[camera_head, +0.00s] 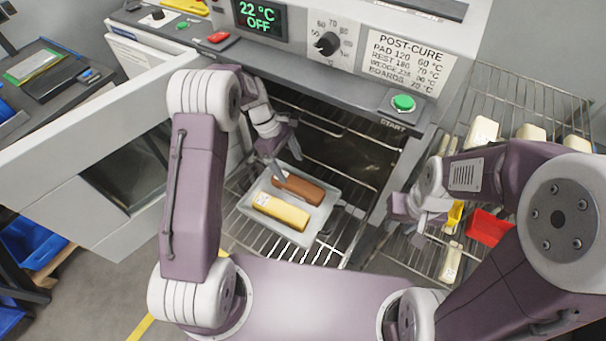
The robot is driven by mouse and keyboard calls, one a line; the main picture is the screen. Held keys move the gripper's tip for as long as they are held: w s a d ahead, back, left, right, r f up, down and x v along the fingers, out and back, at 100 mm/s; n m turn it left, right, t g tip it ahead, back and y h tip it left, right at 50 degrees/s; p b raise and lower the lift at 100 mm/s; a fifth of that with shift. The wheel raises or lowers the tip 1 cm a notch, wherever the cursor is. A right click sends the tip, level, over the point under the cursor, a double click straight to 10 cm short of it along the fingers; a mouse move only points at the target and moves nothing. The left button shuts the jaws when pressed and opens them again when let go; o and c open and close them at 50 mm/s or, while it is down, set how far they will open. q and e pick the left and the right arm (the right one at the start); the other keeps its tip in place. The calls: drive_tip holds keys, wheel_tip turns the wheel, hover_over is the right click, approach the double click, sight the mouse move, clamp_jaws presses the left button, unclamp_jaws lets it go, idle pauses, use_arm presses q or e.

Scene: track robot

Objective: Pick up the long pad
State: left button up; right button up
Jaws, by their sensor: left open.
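Two bar-shaped pads lie side by side in a light grey tray (246,203) on the wire rack of the open oven. One is a reddish-brown pad (303,189) at the back, the other a yellow pad (281,212) at the front. They look similar in length. My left gripper (289,170) is open, pointing down at the back left end of the brown pad. One fingertip is close to that end; I cannot tell whether it touches. My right gripper (400,210) is at the oven's right side, away from the tray; its jaws are unclear.
The oven door (60,195) stands open at left. The oven panel has a display (260,18), a dial (327,43), a green button (403,103) and a post-cure card (410,62). A rack at right holds cream pieces (483,134) and a red bin (488,227).

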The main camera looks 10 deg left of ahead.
sight(297, 183)
use_arm(q)
drive_tip(key=shift+s+f, duration=0.25)
drive_tip(key=shift+s, duration=0.05)
drive_tip(key=x, duration=0.2)
drive_tip(key=shift+s+d+f, duration=0.1)
drive_tip(key=shift+d+f, duration=0.05)
drive_tip(key=shift+f, duration=0.15)
drive_tip(key=shift+d+f, duration=0.2)
drive_tip(key=shift+f, duration=0.35)
drive_tip(key=x, duration=0.4)
drive_tip(key=shift+f, duration=0.4)
drive_tip(key=shift+r, duration=0.1)
drive_tip(key=c, duration=1.5)
